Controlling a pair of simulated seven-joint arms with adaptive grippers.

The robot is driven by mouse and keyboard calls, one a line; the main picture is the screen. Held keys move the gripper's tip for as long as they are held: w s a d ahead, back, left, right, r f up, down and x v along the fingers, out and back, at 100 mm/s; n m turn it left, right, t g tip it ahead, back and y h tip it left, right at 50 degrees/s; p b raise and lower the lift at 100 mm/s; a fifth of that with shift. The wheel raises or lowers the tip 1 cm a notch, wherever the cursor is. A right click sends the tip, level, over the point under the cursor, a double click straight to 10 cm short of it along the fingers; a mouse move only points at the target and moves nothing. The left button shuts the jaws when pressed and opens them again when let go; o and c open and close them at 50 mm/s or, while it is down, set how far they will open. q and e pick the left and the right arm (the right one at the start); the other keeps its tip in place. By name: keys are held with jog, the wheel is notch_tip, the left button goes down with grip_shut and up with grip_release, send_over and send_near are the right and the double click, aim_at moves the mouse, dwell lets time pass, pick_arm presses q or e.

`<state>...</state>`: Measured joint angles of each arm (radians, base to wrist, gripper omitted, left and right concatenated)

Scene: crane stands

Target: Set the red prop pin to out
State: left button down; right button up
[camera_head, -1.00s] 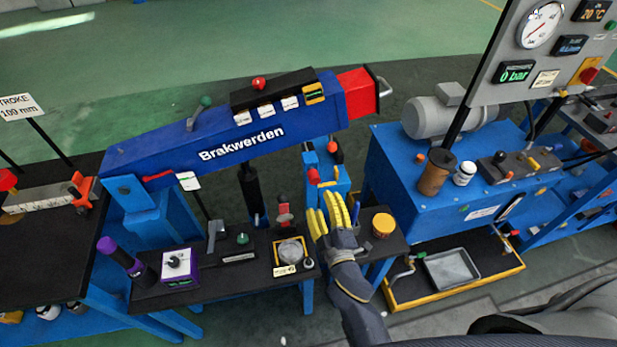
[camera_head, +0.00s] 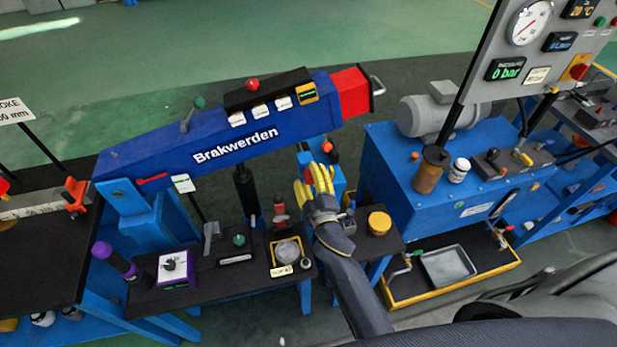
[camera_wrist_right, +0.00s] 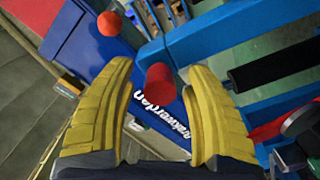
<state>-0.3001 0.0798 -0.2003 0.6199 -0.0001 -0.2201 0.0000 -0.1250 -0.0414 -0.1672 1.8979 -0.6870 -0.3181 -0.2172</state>
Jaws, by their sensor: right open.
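The red prop pin, seen as a red cylinder (camera_wrist_right: 158,84), stands end-on between my right fingertips in the right wrist view. My right gripper (camera_head: 316,178) is open, its yellow fingers at the blue post below the crane arm. In the wrist view the right gripper (camera_wrist_right: 157,85) has one finger on each side of the red cylinder, with a gap visible. How deep the cylinder lies between the fingers I cannot tell. In the head view the gripper hides it. My left gripper is not in view.
An orange-red ball knob (camera_head: 327,146) is just beyond my fingers; it also shows in the wrist view (camera_wrist_right: 109,23). The blue crane arm (camera_head: 220,145) spans above. A black bench (camera_head: 220,272) with small parts is to the left.

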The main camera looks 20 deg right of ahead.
jog(key=shift+o, duration=0.2)
grip_shut()
dwell(0.3)
